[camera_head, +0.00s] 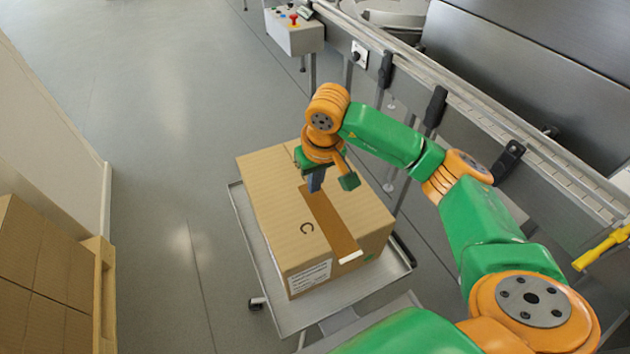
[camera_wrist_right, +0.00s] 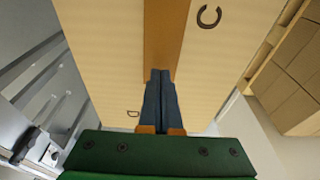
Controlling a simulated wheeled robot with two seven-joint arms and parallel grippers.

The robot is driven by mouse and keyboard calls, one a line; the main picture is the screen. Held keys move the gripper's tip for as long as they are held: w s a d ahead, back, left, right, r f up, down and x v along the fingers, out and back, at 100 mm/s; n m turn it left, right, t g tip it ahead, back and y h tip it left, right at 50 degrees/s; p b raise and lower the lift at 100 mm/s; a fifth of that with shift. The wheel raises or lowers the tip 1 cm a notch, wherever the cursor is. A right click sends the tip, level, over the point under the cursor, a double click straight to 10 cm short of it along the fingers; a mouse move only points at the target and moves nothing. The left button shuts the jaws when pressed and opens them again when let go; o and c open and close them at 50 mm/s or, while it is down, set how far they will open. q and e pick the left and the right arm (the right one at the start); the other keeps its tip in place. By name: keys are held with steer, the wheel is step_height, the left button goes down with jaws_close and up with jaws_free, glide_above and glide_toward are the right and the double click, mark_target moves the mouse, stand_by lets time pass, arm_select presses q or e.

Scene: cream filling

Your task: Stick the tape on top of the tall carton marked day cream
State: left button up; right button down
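The tall cardboard carton (camera_head: 275,200) stands upright on a grey cart. My right gripper (camera_head: 315,184) points down at the far end of the visible strip. In the right wrist view its blue fingers (camera_wrist_right: 160,98) are together over the tape (camera_wrist_right: 165,35). Whether they pinch or only press it is unclear. My left gripper is out of view.
The cart (camera_head: 248,222) has a rim around the carton. A conveyor machine (camera_head: 480,105) with a control box (camera_head: 293,32) runs along the right. Stacked cartons (camera_head: 40,275) stand at the lower left. The floor (camera_head: 160,150) between is clear.

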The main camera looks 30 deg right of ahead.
steer(key=shift+f+b, duration=0.8)
stand_by(0.4)
stand_by(0.6)
step_height(320, 180, up, 6)
steer(key=p, duration=0.4)
steer(key=shift+r, duration=0.15)
